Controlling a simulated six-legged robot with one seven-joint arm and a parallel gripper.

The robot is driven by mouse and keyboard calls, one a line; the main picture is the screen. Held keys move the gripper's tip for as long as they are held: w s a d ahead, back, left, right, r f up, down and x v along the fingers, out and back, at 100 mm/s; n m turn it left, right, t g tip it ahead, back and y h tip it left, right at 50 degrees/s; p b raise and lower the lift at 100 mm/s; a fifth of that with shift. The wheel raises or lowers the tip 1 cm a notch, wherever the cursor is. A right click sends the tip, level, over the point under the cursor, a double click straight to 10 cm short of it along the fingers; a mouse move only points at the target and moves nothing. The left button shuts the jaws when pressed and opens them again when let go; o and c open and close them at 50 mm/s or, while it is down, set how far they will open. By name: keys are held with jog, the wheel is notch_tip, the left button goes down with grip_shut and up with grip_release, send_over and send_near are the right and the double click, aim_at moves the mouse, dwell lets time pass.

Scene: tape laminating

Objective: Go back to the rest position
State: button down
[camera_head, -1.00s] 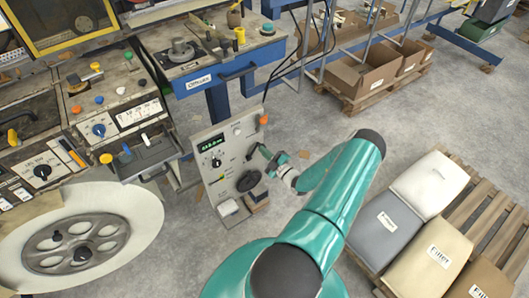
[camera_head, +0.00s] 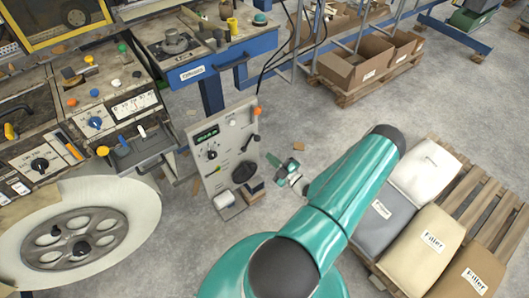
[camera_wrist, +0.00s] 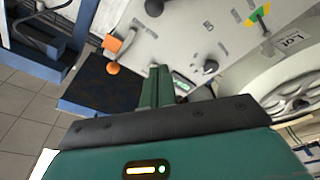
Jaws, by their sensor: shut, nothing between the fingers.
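My teal arm reaches from the bottom of the head view toward the middle. My gripper (camera_head: 275,162) is small there, in free space just right of the grey control panel box (camera_head: 226,155), apart from it. In the wrist view my gripper (camera_wrist: 158,75) shows green fingers closed together with nothing between them. The panel's face fills the upper part of the wrist view (camera_wrist: 200,30), with a black knob, an orange knob (camera_wrist: 113,68) and a small green display beyond the fingers.
A large machine with a spoked wheel (camera_head: 75,238) stands at left. A blue-framed bench (camera_head: 215,70) stands behind the panel. Filler sacks (camera_head: 412,250) lie on a pallet at right, close to my arm. Cardboard boxes (camera_head: 355,70) stand at the back.

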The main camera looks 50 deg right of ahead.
jog(key=shift+s, duration=0.4)
dwell(0.3)
